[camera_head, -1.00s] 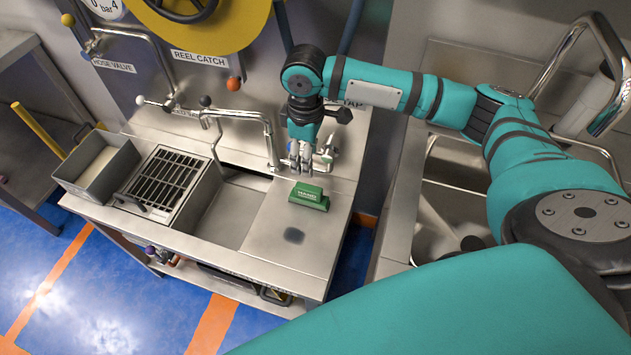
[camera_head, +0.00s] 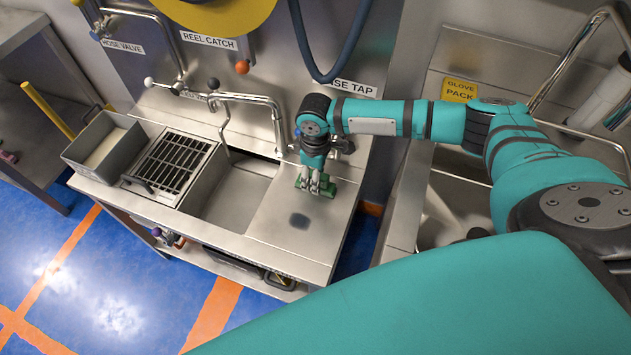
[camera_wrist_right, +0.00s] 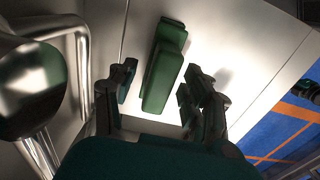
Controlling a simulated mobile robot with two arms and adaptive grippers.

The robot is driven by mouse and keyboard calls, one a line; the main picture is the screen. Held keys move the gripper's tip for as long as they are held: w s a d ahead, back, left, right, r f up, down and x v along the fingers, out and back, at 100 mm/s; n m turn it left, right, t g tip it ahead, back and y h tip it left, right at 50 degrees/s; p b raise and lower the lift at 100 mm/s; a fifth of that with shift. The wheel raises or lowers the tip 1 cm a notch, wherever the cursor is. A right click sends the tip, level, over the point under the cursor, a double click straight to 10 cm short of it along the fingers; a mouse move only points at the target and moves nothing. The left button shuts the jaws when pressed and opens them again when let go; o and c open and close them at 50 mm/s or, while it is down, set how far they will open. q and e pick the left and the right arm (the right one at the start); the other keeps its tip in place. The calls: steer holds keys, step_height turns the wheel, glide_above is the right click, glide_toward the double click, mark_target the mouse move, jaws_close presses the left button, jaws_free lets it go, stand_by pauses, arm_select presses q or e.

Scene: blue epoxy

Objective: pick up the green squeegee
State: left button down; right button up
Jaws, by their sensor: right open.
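The green squeegee (camera_head: 328,188) lies on the bare steel top to the right of the sink basin, mostly hidden behind my right gripper (camera_head: 316,184) in the head view. In the right wrist view the squeegee (camera_wrist_right: 164,66) lies lengthwise between the two open fingers of my right gripper (camera_wrist_right: 156,96). Its near end reaches between the fingertips, with a gap to each finger. I cannot tell the exact height of the fingers above the top. My left gripper is not in view.
A curved steel tap (camera_head: 278,125) stands left of my right gripper; its pipe also shows close by in the right wrist view (camera_wrist_right: 80,60). A sink basin (camera_head: 232,195), a black grate (camera_head: 168,165) and a grey bin (camera_head: 104,146) lie further left.

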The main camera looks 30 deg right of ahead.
jaws_close()
stand_by(0.3)
steer(key=shift+r, duration=0.45)
steer(key=r, duration=0.2)
steer(key=shift+s+a+r, duration=0.1)
steer(key=shift+a+r, duration=0.25)
steer(key=s+a, duration=0.3)
steer(key=a, duration=0.4)
steer(key=s+a+r, duration=0.1)
steer(key=s+a, duration=0.2)
steer(key=a, duration=0.4)
steer(key=shift+r+b, duration=0.2)
steer(key=shift+b, duration=0.2)
